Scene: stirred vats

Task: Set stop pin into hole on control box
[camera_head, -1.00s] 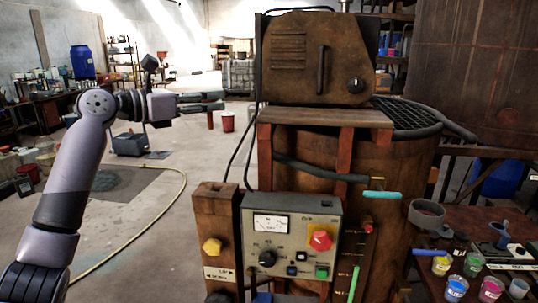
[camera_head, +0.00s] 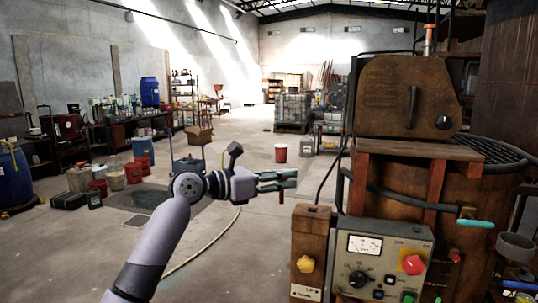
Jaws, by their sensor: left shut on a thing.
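The control box (camera_head: 347,275) is a grey panel with a dial meter, a black knob, a red knob on a yellow plate and small buttons, at the lower right. I cannot make out the hole on it. My left gripper (camera_head: 286,180) is up and left of the box, over open floor, with its fingers pointing right. My right gripper is out of view.
Behind are a rusty vat (camera_head: 400,212) and a rusty motor housing (camera_head: 405,95). A teal-handled valve (camera_head: 474,223) juts out at right.

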